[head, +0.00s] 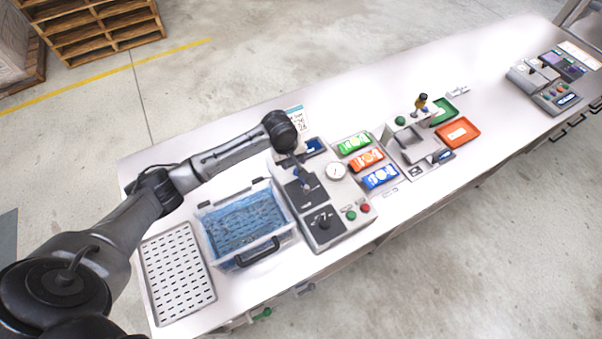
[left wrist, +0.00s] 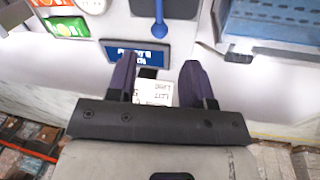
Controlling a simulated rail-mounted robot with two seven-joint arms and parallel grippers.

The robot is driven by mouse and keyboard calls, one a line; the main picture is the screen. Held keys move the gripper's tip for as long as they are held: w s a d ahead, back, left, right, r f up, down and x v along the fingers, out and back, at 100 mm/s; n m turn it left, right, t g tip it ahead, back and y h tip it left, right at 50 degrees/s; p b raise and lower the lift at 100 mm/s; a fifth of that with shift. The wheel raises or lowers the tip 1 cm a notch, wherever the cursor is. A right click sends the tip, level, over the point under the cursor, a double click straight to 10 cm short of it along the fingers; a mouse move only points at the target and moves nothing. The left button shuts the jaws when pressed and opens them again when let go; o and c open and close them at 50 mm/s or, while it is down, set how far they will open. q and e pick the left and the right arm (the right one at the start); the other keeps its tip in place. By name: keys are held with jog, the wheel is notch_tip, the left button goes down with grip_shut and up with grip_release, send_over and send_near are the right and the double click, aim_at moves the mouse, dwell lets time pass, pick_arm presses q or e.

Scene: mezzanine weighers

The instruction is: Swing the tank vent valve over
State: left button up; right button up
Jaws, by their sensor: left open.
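A grey control console (head: 348,213) stands on the long white table. A small blue lever (head: 308,180) sits on its dark plate, and it also shows at the top of the left wrist view (left wrist: 159,24). I cannot tell whether this lever is the tank vent valve. My left gripper (head: 293,158) is over the console's back end near the blue display; in the left wrist view its two dark fingers (left wrist: 158,84) are apart with nothing held. The lever is beyond the fingertips, not between them. My right gripper is out of view.
A green handle (head: 262,314) shows below the table's front edge.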

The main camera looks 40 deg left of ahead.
aim_at(301, 180)
pick_arm(q)
jog(key=w+f, duration=0.1)
jog(key=f, duration=0.3)
jog(key=f+n, duration=0.1)
jog(key=f, duration=0.4)
jog(key=w+f+n, duration=0.1)
jog(key=f, duration=0.3)
jog(key=shift+w+d+f, duration=0.15)
jog(key=shift+w+d, duration=0.2)
jog(key=shift+d, duration=0.05)
jog(key=shift+c, duration=0.2)
grip_shut()
jog(key=shift+a, duration=0.1)
